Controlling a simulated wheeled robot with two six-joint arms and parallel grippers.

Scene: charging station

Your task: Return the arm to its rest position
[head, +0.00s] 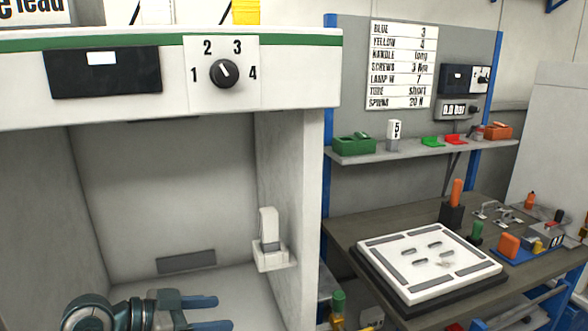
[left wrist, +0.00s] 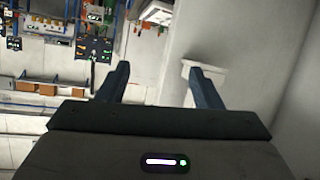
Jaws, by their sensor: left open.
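My left gripper (head: 208,313) is at the bottom of the head view, low inside the white charging bay (head: 160,190). Its two blue fingers point right and are spread apart with nothing between them. In the left wrist view the same fingers (left wrist: 160,85) are open and empty. A white plug-like block (head: 268,228) sits upright in a small holder (head: 271,258) on the bay's right wall, apart from the gripper and above it to the right. My right gripper is not in view.
The bay's right wall (head: 292,180) stands close to the fingers. Above is a panel with a black dial (head: 224,73) numbered 1 to 4. To the right, a workbench (head: 360,228) bears a white board (head: 430,262), a blue tray (head: 530,251) and small parts. A shelf (head: 420,151) hangs behind it.

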